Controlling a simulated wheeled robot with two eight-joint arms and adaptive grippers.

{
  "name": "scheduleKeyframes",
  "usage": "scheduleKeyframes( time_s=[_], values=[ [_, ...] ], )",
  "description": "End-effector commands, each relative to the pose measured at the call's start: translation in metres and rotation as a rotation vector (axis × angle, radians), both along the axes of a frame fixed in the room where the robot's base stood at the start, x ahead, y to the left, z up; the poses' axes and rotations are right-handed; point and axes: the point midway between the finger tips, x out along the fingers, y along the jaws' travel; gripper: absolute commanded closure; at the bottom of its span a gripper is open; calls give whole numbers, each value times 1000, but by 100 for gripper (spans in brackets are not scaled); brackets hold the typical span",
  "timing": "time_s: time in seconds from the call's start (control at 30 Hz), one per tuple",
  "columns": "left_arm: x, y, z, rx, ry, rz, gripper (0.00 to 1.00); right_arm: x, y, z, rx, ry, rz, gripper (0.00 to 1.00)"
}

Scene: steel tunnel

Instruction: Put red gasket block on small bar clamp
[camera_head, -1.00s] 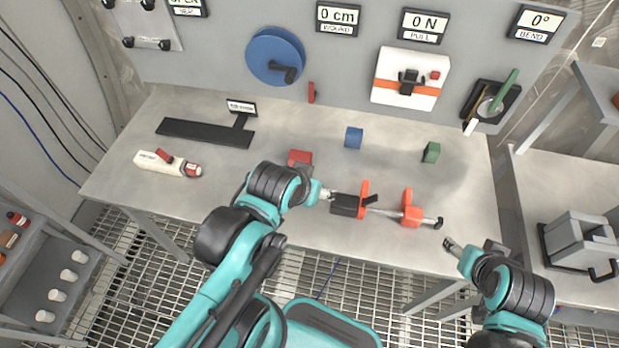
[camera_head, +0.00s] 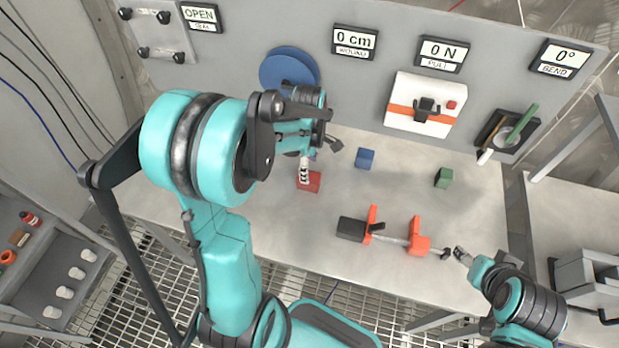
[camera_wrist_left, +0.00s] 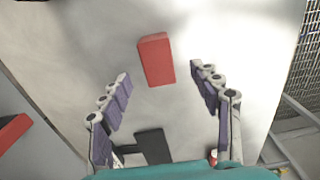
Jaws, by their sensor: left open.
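The red gasket block (camera_head: 309,181) lies on the table, left of the blue block. My left gripper (camera_head: 318,160) is above and near it, partly hidden by my own arm in the head view. In the left wrist view the red block (camera_wrist_left: 156,59) lies beyond and between the spread fingers of my left gripper (camera_wrist_left: 162,86); the gripper is open and empty. The small bar clamp (camera_head: 390,236), with orange jaws and a dark handle, lies near the table's front edge. My right gripper (camera_head: 460,254) is beside the clamp's right end; its finger opening is too small to tell.
A blue block (camera_head: 365,158) and a green block (camera_head: 443,177) stand on the table behind the clamp. The panel at the back carries a blue wheel (camera_head: 284,66) and a white box (camera_head: 424,104) with an orange stripe. The table between blocks and clamp is clear.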

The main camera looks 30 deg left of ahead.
Motion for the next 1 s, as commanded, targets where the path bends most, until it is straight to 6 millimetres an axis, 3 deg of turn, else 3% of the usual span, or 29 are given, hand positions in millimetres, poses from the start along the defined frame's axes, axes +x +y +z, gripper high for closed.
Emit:
scheduleKeyframes(
  time_s=[0.5, 0.77, 0.87, 1.0],
  values=[
    [4, 2, -67, 0, -2, -3, 37, 0, 0, -28, 0, 0, 0, 41],
    [3, 2, -71, 0, -2, -3, 37, 0, 0, -28, 0, 0, 0, 41],
    [3, 2, -71, 0, -2, -3, 58, 0, 0, -28, 0, 0, 0, 41],
    [3, 2, -71, 0, -2, -3, 93, 0, 0, -28, 0, 0, 0, 41]
  ],
)
